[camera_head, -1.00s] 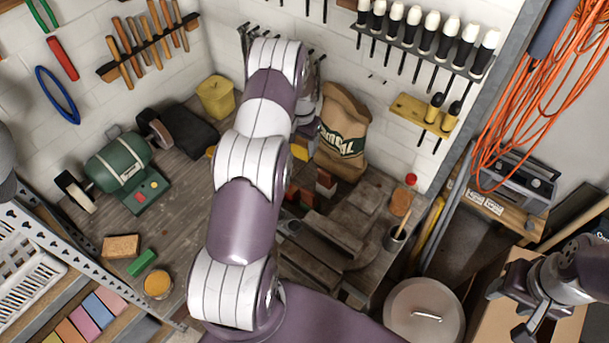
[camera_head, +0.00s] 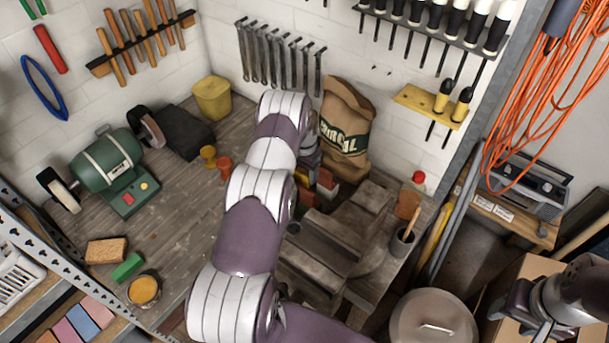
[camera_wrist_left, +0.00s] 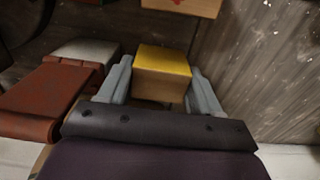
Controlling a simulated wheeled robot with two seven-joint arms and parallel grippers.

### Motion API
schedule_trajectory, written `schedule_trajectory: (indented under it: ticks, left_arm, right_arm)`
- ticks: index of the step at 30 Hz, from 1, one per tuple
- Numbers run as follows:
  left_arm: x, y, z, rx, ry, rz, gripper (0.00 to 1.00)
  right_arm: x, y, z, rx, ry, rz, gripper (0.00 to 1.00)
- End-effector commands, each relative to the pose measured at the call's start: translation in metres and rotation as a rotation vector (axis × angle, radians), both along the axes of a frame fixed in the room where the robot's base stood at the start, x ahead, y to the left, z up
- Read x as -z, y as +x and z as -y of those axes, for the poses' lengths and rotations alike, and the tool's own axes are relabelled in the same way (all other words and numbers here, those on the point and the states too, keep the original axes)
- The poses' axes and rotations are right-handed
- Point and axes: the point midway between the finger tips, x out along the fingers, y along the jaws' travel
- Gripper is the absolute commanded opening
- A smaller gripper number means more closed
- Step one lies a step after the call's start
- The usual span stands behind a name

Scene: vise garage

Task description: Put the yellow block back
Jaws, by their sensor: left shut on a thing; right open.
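The yellow block (camera_wrist_left: 163,72), with a yellow top and wood-coloured side, is between the two grey fingers of my left gripper (camera_wrist_left: 163,84) in the left wrist view. The gripper is shut on it. In the head view my left arm reaches over the workbench (camera_head: 190,235) toward the paper sack, and its own links hide most of the gripper. A small patch of yellow shows beside the arm there. I cannot tell whether the block touches the surface below. My right gripper (camera_head: 540,328) is at the lower right, open, away from the bench.
A red-brown block (camera_wrist_left: 45,95) lies left of the gripper, and a wooden block with a red mark (camera_wrist_left: 185,5) lies ahead. The sack (camera_head: 345,130), the vise (camera_head: 320,250) and a brush cup (camera_head: 402,241) surround this area. The bench's left-middle is mostly clear.

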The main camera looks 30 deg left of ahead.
Motion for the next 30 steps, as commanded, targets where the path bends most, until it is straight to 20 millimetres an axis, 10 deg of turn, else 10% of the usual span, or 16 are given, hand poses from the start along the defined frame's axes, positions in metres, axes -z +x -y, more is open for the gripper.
schedule_trajectory:
  ticks: [11, 12, 21, 30]
  left_arm:
    - [0.005, 0.001, 0.000, 0.000, 0.001, 0.002, 0.33]
    - [0.004, 0.001, 0.000, 0.000, 0.001, 0.002, 0.73]
    - [0.001, 0.001, 0.000, 0.000, 0.001, 0.002, 0.74]
    - [-0.069, 0.001, -0.001, 0.000, 0.003, 0.005, 0.74]
  right_arm:
    - [0.006, 0.000, 0.000, 0.000, 0.000, 0.000, 0.51]
    - [0.005, 0.000, 0.000, 0.000, 0.000, 0.000, 0.51]
    - [0.002, 0.000, 0.000, 0.000, 0.000, 0.000, 0.51]
    - [-0.038, 0.000, 0.000, 0.000, 0.000, 0.000, 0.51]
